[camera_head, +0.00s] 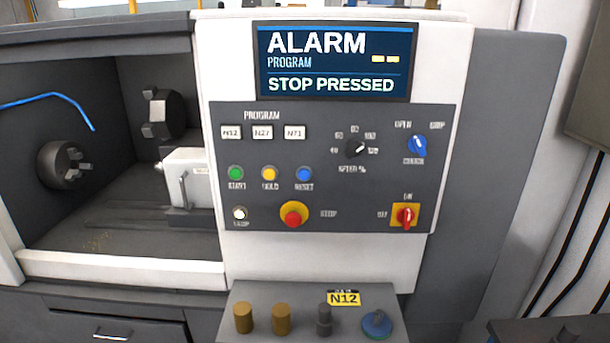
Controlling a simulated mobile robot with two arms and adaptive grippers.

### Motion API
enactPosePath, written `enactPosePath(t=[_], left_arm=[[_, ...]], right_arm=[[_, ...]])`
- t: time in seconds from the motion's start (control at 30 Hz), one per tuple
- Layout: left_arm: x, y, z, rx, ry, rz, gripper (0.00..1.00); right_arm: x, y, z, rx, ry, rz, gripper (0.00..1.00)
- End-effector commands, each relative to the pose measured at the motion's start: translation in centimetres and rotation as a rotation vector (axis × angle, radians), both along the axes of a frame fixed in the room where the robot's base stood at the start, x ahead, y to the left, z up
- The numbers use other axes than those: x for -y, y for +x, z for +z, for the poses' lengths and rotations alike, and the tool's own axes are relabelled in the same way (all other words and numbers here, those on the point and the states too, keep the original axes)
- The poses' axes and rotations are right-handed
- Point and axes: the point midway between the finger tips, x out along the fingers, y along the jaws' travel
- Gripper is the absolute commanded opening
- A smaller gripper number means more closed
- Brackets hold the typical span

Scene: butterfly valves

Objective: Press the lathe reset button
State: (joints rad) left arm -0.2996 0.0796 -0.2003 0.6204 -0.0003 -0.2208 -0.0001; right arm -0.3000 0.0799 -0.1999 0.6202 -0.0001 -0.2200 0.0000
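The lathe's control panel (335,215) faces me in the middle of the head view. The blue reset button (304,174) sits in a row on it, right of the yellow hold button (269,174) and the green start button (236,173). A red stop button (293,215) on a yellow base is below the row. The screen (333,63) above reads "ALARM PROGRAM STOP PRESSED". Neither of my grippers shows in this view, and nothing covers the reset button.
A red switch (405,215) and a blue knob (418,146) are on the panel's right side. A grey shelf (260,295) juts out below, bearing several parts and an N12 label (344,298). The lathe's open work area is at left. The space before the panel looks clear.

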Motion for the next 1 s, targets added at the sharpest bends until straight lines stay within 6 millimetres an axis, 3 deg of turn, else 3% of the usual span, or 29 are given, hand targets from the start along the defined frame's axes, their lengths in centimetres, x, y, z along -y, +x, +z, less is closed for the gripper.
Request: enactPosePath(t=[0.27,0.53,1.0], left_arm=[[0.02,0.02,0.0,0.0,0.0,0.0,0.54],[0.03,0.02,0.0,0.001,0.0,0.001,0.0],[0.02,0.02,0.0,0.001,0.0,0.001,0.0]], right_arm=[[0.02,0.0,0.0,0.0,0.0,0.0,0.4],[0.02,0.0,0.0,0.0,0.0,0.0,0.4],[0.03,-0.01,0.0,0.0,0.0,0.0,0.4]])
